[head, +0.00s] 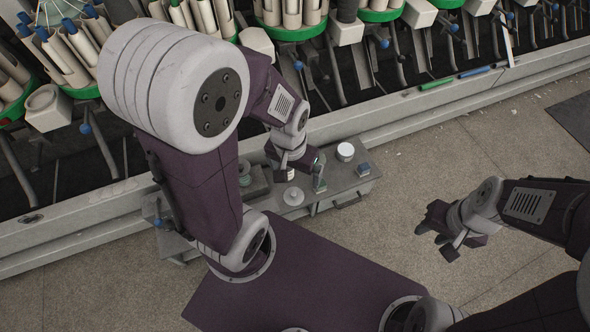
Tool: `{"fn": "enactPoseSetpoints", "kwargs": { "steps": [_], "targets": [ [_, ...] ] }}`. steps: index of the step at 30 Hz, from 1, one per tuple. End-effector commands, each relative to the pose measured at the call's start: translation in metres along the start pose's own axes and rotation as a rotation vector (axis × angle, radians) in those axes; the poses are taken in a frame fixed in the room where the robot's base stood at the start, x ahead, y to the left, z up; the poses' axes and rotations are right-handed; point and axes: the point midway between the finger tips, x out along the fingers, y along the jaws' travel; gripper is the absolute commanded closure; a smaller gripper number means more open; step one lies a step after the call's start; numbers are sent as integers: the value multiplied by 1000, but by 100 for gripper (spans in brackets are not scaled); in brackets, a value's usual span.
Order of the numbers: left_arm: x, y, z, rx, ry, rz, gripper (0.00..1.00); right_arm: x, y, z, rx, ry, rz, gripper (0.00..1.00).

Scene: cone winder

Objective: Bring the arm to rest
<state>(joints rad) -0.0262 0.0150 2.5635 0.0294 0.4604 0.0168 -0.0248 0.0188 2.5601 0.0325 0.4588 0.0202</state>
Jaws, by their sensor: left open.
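My left arm reaches over the low grey cabinet at the front of the machine. Its gripper (305,170) is open, low over the cabinet top, close to small items there. A small pale cylinder (290,175) shows beside the fingers; I cannot tell whether they touch it. My right gripper (436,238) hangs over the bare floor at the right. Its fingers appear apart, with nothing seen between them.
The grey cabinet (350,190) bears a white-topped round tin (345,152), a small blue-topped block (363,170) and a pale disc-shaped piece (293,196). The machine's ledge (400,120) holds a green pen (436,85) and a blue pen (474,72).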

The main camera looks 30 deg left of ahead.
Motion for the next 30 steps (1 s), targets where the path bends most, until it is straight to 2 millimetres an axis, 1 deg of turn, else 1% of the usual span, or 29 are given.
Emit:
{"fn": "enactPoseSetpoints", "kwargs": {
  "steps": [5, 8, 10, 11, 14, 15, 17, 18, 20, 21, 23, 24, 27, 28, 30],
  "targets": [
    [-2, 0, -1, -4, 0, 1, 0, -2, 0, 0, 0, 0, 0, 64],
    [-18, 0, -3, -5, 1, 1, 0, -18, 0, -2, 0, 0, 0, 64],
    [-39, 1, -5, -6, 1, 1, 0, -39, -1, -4, 0, 0, 0, 64],
    [-50, 1, -6, -6, 1, 1, 0, -51, -1, -5, 0, 0, 0, 64],
    [-99, 2, -12, -6, 1, 1, 0, -99, -2, -10, 0, 0, 0, 64],
    [-121, 2, -14, -7, 1, 1, 0, -122, -2, -13, 0, 0, 0, 64],
    [-156, 3, -17, -7, 2, 1, 0, -156, -3, -16, 0, 0, 0, 64],
    [-179, 3, -20, -7, 2, 1, 0, -179, -4, -19, 0, 0, 0, 64],
    [-211, 4, -23, -7, 2, 1, 0, -212, -4, -22, 0, 1, 0, 64],
    [-233, 4, -25, -7, 2, 1, 0, -233, -4, -24, 0, 1, 0, 64],
    [-265, 5, -29, -7, 2, 1, 0, -265, -5, -28, 0, 0, 0, 64],
    [-286, 5, -31, -7, 2, 1, 0, -286, -6, -30, 0, 0, 0, 64],
    [-322, 6, -34, -7, 2, 1, 0, -322, -6, -34, 0, 1, 0, 64],
    [-327, 6, -35, -7, 2, 1, 0, -327, -6, -34, 0, 0, 0, 64],
    [-331, 6, -35, -7, 1, 1, 0, -331, -6, -34, 0, 0, 0, 64]
  ]
}}
